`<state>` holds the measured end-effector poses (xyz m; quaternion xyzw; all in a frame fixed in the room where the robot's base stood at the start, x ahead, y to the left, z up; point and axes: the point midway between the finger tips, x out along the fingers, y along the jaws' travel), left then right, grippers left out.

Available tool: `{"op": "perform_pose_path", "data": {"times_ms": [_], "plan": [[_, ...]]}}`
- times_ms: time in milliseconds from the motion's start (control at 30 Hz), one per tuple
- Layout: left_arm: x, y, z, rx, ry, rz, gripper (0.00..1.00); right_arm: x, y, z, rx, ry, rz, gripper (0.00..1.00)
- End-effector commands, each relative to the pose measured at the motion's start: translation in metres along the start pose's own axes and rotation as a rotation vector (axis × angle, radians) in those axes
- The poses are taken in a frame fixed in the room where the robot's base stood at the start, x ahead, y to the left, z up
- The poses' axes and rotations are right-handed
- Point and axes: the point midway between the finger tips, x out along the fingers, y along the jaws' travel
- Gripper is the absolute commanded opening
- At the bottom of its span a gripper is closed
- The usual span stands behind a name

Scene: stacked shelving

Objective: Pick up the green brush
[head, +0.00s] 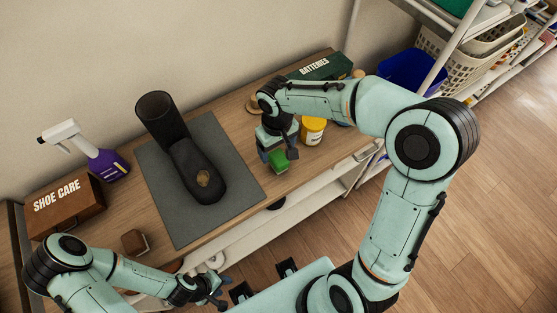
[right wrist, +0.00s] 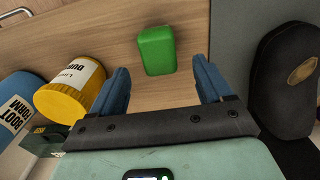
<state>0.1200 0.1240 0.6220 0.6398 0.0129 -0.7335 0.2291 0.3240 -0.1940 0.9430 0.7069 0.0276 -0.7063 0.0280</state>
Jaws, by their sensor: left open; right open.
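The green brush (head: 279,161) lies on the wooden shelf top, right of the grey mat, near the front edge. It also shows in the right wrist view (right wrist: 156,50) as a small green block, just beyond the fingertips and between their lines. My right gripper (right wrist: 161,70) is open and empty, with one blue finger to each side of the brush and the brush apart from both. In the head view my right gripper (head: 276,148) hangs over the brush and partly hides it. My left gripper (head: 218,291) is open and empty, low in front of the shelf.
A spray bottle (head: 107,164), a shoe care box (head: 66,202) and a brown block (head: 135,242) are left.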

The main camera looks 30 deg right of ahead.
Motion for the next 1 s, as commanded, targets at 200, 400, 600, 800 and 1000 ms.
{"op": "perform_pose_path", "data": {"times_ms": [200, 400, 600, 800, 1000], "plan": [[0.001, 0.0, 0.0, 0.0, 0.0, 0.0, 0.43, 0.033, 0.001, 0.007, 0.001, -0.006, -0.001, 0.79], [0.002, -0.001, 0.001, 0.0, -0.001, 0.0, 0.43, 0.049, 0.001, 0.006, 0.0, -0.002, -0.001, 0.79], [0.002, -0.001, 0.001, 0.0, -0.001, 0.0, 0.43, 0.049, 0.001, 0.006, 0.0, -0.001, -0.001, 0.79], [0.002, -0.001, 0.001, 0.0, -0.001, 0.0, 0.43, 0.049, 0.001, 0.006, 0.0, -0.001, -0.001, 0.21], [0.002, -0.001, 0.001, 0.0, -0.001, 0.0, 0.43, 0.049, 0.001, 0.005, 0.0, 0.0, -0.001, 0.21]]}}
